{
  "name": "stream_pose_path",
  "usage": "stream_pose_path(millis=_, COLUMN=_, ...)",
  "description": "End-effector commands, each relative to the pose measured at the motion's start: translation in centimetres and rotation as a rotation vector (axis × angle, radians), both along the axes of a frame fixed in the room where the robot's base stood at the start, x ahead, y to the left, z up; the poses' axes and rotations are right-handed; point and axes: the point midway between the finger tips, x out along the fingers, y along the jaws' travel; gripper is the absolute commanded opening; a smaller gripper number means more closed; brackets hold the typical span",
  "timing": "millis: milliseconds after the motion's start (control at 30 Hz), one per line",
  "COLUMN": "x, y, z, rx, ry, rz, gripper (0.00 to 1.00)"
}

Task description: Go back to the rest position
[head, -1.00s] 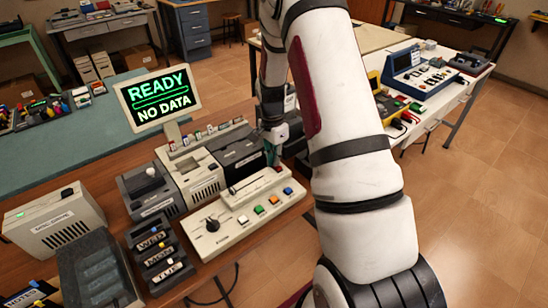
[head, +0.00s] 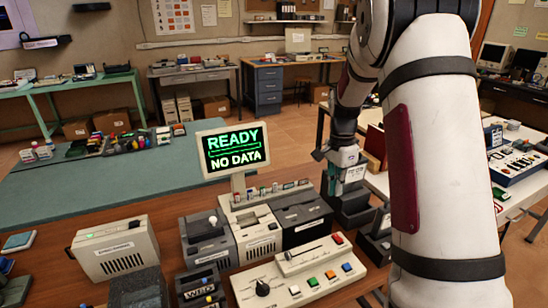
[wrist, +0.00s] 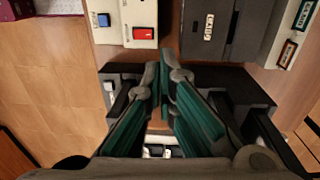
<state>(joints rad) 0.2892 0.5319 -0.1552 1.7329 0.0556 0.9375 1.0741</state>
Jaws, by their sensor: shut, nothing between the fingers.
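My gripper (head: 343,180) is at the end of my white arm, which runs down the right side of the head view. It hangs to the right of the control panel, near dark boxes at the bench's right end. In the wrist view my gripper (wrist: 160,68) has its green-lined fingers together with nothing between them. The fingers hang over or beside a dark box (wrist: 238,86); the height gap is hard to tell. The fingertips are partly hidden in the head view.
The control panel (head: 285,287) with coloured buttons stands close to my gripper's left. A monitor (head: 233,148) reading READY, NO DATA stands behind it. Grey devices (head: 260,240) crowd the bench. A white table (head: 518,195) with instruments is at right. Open floor (wrist: 45,85) shows in the wrist view.

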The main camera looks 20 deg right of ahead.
Motion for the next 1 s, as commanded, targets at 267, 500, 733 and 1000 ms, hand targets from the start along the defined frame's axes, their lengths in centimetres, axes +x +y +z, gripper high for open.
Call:
stream_pose_path(millis=267, x=-0.6, y=1.7, z=2.6, rx=0.001, ry=-0.034, rz=0.084, gripper=0.00)
stream_pose_path(millis=500, x=-4.2, y=7.2, z=9.8, rx=-0.010, ry=-0.132, rz=0.383, gripper=0.00)
stream_pose_path(millis=733, x=-9.5, y=12.2, z=14.8, rx=-0.047, ry=-0.222, rz=0.700, gripper=0.00)
stream_pose_path(millis=1000, x=-16.8, y=16.9, z=17.9, rx=-0.128, ry=-0.312, rz=1.072, gripper=0.00)
